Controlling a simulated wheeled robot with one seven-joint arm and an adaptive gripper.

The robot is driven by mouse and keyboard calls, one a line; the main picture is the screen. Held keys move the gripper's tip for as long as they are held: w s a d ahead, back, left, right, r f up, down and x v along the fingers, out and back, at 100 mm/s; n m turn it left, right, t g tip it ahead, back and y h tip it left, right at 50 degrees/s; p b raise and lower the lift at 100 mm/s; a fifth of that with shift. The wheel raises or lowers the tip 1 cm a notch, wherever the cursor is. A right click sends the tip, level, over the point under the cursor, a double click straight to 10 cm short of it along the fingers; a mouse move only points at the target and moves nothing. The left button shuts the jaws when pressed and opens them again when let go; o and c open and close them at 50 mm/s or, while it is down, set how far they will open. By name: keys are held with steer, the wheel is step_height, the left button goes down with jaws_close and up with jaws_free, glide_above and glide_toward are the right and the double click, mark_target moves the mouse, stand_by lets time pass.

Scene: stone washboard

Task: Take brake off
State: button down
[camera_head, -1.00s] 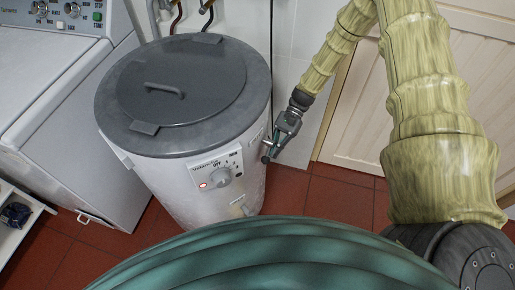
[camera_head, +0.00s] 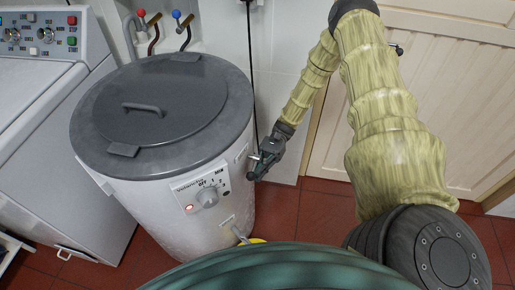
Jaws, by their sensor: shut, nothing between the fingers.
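A white spin dryer (camera_head: 160,215) with a dark grey round lid (camera_head: 150,104) stands at left of centre. Its front panel has a grey knob (camera_head: 208,197) marked with settings and a lit red light (camera_head: 189,208). A small label or fitting (camera_head: 241,157) sits on its right side, near the rim; I cannot tell which part is the brake. My gripper (camera_head: 256,170) is shut and empty, pointing down and left beside the drum's right side, close to this fitting. I cannot tell whether it touches the drum.
A white washing machine (camera_head: 60,140) stands at the left. Red and blue taps (camera_head: 160,20) are on the back wall, and a black cable (camera_head: 250,70) hangs behind the drum. A cream door (camera_head: 440,100) is at the right. Red tiled floor (camera_head: 310,215) is free right of the drum.

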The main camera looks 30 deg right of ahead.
steer(key=shift+s+a+r, duration=0.25)
steer(key=shift+a, duration=0.15)
steer(key=shift+d+f, duration=0.1)
steer(key=shift+f, duration=0.05)
stand_by(0.7)
steer(key=w+d+f+b, duration=0.2)
steer(key=d, duration=0.3)
steer(key=w+d+f+b, duration=0.2)
steer(key=w+d, duration=0.1)
steer(key=d, duration=0.3)
steer(key=shift+w+f+b, duration=0.2)
steer(key=shift+f+b, duration=0.15)
steer(key=shift+b, duration=0.05)
steer(key=shift+a, duration=0.1)
